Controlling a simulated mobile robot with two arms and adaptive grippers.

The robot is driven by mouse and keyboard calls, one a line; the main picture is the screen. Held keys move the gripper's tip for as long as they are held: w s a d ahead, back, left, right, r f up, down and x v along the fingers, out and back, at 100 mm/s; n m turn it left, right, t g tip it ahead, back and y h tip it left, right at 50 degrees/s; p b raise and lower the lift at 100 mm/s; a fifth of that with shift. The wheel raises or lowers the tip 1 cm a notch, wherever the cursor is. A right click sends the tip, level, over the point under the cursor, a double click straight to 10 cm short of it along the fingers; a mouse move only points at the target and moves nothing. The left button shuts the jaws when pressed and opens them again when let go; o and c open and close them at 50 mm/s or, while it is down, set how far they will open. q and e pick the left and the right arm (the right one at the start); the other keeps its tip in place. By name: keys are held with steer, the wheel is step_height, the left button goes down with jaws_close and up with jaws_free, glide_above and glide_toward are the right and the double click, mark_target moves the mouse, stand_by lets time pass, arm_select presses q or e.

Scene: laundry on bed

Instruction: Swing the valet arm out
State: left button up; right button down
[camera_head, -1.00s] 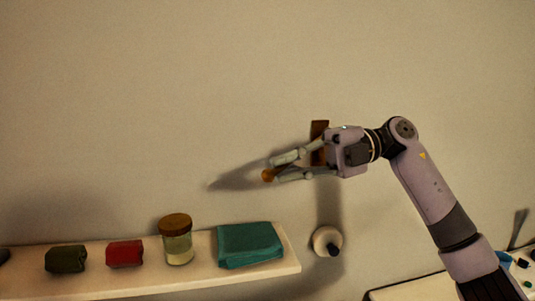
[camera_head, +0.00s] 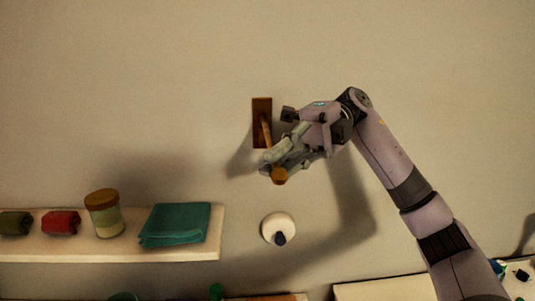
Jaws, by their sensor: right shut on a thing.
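The valet arm is a light wooden rod (camera_head: 266,132) on a dark brown wall plate (camera_head: 261,106). It sticks out from the wall and ends in a round wooden knob (camera_head: 279,175). My right gripper (camera_head: 273,162) is shut on the valet arm just behind the knob. Its fingers hide part of the rod. My left gripper is not in view.
A white round wall fixture with a dark knob (camera_head: 278,229) is below the valet arm. A shelf (camera_head: 180,254) at the left holds a teal folded cloth (camera_head: 175,224), a jar (camera_head: 104,214), and red (camera_head: 61,222) and green (camera_head: 14,223) bundles. The wall above is bare.

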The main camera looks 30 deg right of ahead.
stand_by(0.5)
steer(key=c, duration=2.1)
jaws_free()
steer(key=shift+c, duration=0.2)
steer(key=o, duration=0.4)
steer(key=shift+d, duration=0.3)
steer(key=shift+o, duration=0.3)
steer(key=shift+a, duration=0.1)
steer(key=v, duration=0.7)
steer(key=shift+w, duration=0.15)
